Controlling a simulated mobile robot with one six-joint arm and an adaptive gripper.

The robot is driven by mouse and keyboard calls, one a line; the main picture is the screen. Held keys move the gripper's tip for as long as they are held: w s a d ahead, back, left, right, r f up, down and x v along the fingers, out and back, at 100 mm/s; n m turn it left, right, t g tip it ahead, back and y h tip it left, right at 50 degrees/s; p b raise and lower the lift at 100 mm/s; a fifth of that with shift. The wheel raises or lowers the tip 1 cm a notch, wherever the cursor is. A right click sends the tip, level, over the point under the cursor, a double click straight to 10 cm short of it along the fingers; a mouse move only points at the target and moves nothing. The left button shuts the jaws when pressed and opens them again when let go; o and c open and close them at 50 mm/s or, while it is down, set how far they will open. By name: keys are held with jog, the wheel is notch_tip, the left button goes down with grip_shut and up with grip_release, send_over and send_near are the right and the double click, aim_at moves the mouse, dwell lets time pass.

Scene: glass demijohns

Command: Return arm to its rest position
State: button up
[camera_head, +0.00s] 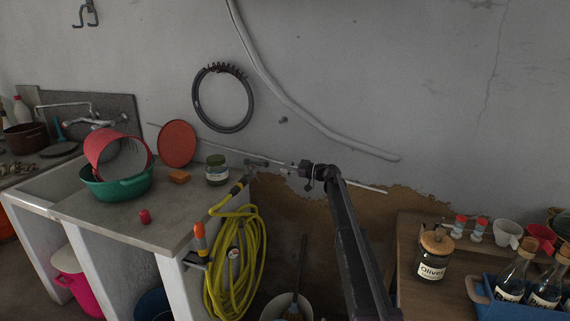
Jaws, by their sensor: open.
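My arm reaches up from the bottom right of the head view. My gripper (308,178) is at its far end, in front of the grey wall. The gripper looks small and dark at this distance. It is open, and I see nothing held in it. It appears close to a wall pipe with a tap (257,162), but I cannot tell the gap. The fingertips are hard to separate from the pipe behind them.
A concrete sink counter (150,232) at left holds a green basin (118,187), a red bucket (120,155) and a jar (216,172). A yellow hose (240,265) hangs at its end. At right, a wooden table (425,300) bears an Olives jar (433,258) and bottles.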

jog(key=s+d+r+m+t+h, duration=0.2)
jog(key=s+d+m+t+h, duration=0.1)
jog(key=d+m+t+h, duration=0.3)
jog(key=s+d+r+m+t+h, duration=0.2)
jog(key=d+m+t+h, duration=0.3)
jog(key=t, duration=0.2)
jog(key=s+d+f+m+g+h+p, duration=0.1)
jog(key=s+d+f+m+g+h, duration=0.2)
jog(key=s+d+f+m+h, duration=0.45)
jog(key=s+d+f+g+h, duration=0.1)
jog(key=s+f+g, duration=0.3)
jog(key=s, duration=0.6)
jog(key=s+d+f+g+h, duration=0.15)
jog(key=s+f+g, duration=0.25)
jog(key=s, duration=0.6)
jog(key=s+a+f+g+y, duration=0.1)
jog(key=s+a+g, duration=0.1)
jog(key=s, duration=0.5)
jog(key=s+a+f+n+g+y, duration=0.1)
jog(key=s+a+f+g, duration=0.1)
jog(key=s, duration=0.6)
jog(key=s+a+f+n+g+y+p, duration=0.1)
jog(key=s+f+g+y, duration=0.1)
jog(key=s, duration=0.6)
jog(key=shift+a+g, duration=0.4)
jog(key=shift+g, duration=0.5)
